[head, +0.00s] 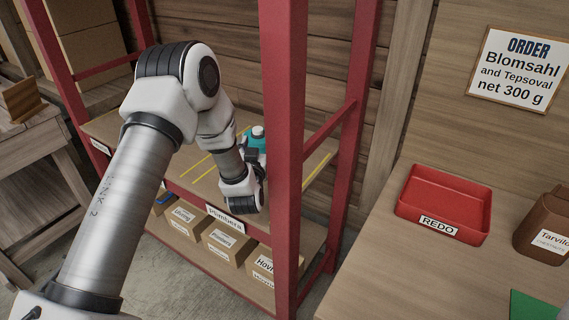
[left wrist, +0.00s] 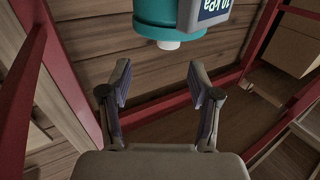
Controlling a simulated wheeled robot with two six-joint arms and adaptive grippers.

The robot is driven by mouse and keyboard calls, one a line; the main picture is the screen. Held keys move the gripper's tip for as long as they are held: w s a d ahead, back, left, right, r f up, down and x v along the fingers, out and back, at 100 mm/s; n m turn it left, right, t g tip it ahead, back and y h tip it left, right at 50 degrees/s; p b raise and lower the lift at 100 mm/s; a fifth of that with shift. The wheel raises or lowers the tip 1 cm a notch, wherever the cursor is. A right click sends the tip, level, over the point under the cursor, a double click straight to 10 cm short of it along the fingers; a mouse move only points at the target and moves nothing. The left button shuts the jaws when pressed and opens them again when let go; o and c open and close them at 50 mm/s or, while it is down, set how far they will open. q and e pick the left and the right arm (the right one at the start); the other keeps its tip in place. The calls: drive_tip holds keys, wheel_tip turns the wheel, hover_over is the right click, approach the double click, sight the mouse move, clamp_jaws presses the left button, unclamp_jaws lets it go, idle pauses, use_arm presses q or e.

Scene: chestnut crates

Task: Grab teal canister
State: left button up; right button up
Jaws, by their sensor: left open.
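The teal canister (head: 257,143) has a white cap and stands on the upper shelf of the red rack (head: 284,120), partly hidden behind my left gripper. My left gripper (head: 252,158) is in front of the canister. Its two fingers (left wrist: 160,85) are spread, with nothing between them, and the canister shows beyond the tips. I cannot tell how wide the gap to it is. My right gripper is not in view.
A red rack post stands close to the right of my left gripper. Labelled cardboard boxes (head: 223,243) fill the lower shelf. A red tray (head: 436,228) marked REDO and a brown container (head: 543,229) stand on the table at right. An order sign (head: 518,68) hangs above.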

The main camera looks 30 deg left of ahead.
sight(257, 132)
use_arm(q)
drive_tip(key=shift+w+a+r, duration=0.1)
drive_tip(key=shift+w+a, duration=0.05)
drive_tip(key=shift+w, duration=0.25)
drive_tip(key=w+a, duration=0.1)
drive_tip(key=w+a+p, duration=0.1)
drive_tip(key=a, duration=0.1)
drive_tip(key=shift+w+f+p, duration=0.25)
drive_tip(key=shift+w+p, duration=0.05)
drive_tip(key=shift+w, duration=0.1)
drive_tip(key=x, duration=0.1)
drive_tip(key=p+x, duration=0.1)
drive_tip(key=shift+w, duration=0.75)
drive_tip(key=shift+a+f, duration=0.1)
drive_tip(key=shift+a, duration=0.05)
drive_tip(key=c, duration=1)
clamp_jaws()
